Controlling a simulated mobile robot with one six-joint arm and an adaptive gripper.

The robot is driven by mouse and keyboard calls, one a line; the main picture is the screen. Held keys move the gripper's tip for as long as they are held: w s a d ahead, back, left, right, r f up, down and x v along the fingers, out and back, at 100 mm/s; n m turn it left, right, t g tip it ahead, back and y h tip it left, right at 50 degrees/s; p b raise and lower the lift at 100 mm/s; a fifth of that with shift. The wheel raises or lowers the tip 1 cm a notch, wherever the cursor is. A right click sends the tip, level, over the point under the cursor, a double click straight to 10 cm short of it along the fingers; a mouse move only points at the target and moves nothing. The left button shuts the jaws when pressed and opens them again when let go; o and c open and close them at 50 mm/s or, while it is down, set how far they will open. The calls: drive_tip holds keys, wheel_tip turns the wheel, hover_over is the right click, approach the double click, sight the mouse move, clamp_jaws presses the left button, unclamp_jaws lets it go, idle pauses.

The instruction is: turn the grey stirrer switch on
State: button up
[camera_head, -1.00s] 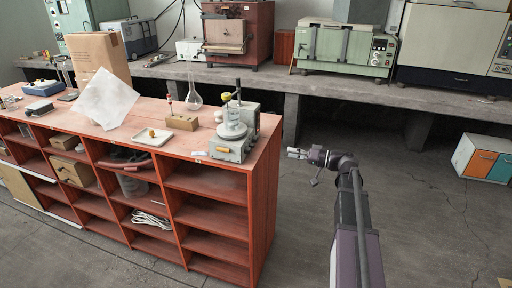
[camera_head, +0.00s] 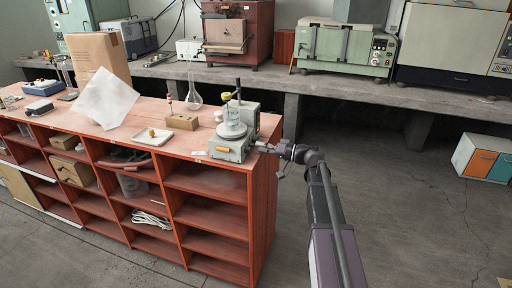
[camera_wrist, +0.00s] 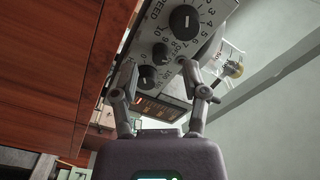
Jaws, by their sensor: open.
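My gripper (camera_head: 262,147) is close to the stirrer's right front side. In the wrist view its fingers (camera_wrist: 158,75) are apart, one on each side of the small knobs. Contact cannot be told.
The shelf top (camera_head: 207,143) also carries a white tray (camera_head: 152,137), a brown block (camera_head: 183,121) and a flask (camera_head: 195,98) near the stirrer. A concrete bench (camera_head: 340,90) with appliances runs along the back.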

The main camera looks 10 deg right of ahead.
sight(252, 145)
drive_tip(key=shift+x, duration=1.15)
clamp_jaws()
